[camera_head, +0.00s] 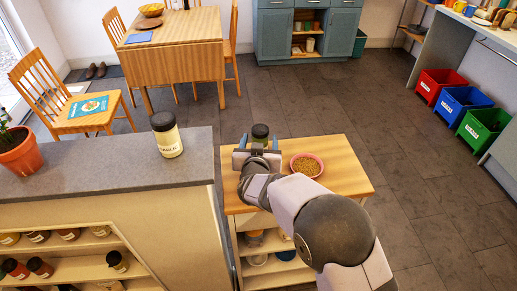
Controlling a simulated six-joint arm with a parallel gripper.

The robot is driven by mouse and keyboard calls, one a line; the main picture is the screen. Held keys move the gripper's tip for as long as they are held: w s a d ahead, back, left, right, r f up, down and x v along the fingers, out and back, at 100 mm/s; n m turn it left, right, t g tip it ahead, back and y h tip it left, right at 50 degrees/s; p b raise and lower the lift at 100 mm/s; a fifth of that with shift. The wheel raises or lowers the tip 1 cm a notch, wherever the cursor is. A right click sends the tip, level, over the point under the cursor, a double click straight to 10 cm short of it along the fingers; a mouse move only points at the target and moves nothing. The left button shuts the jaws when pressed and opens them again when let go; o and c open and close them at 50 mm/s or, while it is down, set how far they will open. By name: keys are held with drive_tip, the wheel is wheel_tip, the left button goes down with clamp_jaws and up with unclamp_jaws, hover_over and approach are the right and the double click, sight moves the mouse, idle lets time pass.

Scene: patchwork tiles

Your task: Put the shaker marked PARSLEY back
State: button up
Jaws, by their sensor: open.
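A small shaker with a dark lid (260,131) stands at the far side of the wooden-topped cart (330,150). Its label is hidden, so I cannot read whether it says PARSLEY. My gripper (259,143) is open right at this shaker, its fingers apart to left and right. I cannot tell whether they touch it. A larger jar with a dark lid (167,136) stands on the grey counter at the left; its label appears to read GARLIC. Several dark-lidded shakers (40,267) stand on the shelves (75,268) below the counter.
A pink bowl of brown bits (307,165) sits on the cart just right of my gripper. A potted plant (20,152) stands at the counter's left end. The counter top between plant and jar is clear. Coloured bins (462,100) stand far right.

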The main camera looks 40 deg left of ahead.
drive_tip(key=b+v, duration=0.2)
drive_tip(key=v, duration=1)
idle(0.3)
drive_tip(key=shift+w+d, duration=0.15)
drive_tip(key=shift+w, duration=0.05)
drive_tip(key=w+d+g, duration=0.1)
drive_tip(key=w+d, duration=0.1)
drive_tip(key=d, duration=0.1)
drive_tip(key=w+d+m+h, duration=0.1)
drive_tip(key=w+d, duration=0.1)
drive_tip(key=d, duration=0.1)
drive_tip(key=w+d+g+p, duration=0.1)
drive_tip(key=d, duration=0.2)
drive_tip(key=shift+w+f+m+g+h, duration=0.25)
drive_tip(key=shift+w+m+g+h, duration=0.05)
drive_tip(key=shift+w+m, duration=0.1)
drive_tip(key=d+f+m+g+h+p, duration=0.1)
drive_tip(key=d+f+g+h+p, duration=0.15)
drive_tip(key=d, duration=1.25)
drive_tip(key=s+d+f+m+g+h, duration=0.2)
drive_tip(key=s+d, duration=0.6)
drive_tip(key=d, duration=0.4)
drive_tip(key=s+d+f+m+g+h+p, duration=0.1)
drive_tip(key=s+d+f+g+h, duration=0.1)
drive_tip(key=s+d+g, duration=0.3)
drive_tip(key=s+d, duration=0.3)
drive_tip(key=d, duration=0.4)
drive_tip(key=shift+s+d+m, duration=0.3)
drive_tip(key=shift+s+m, duration=0.1)
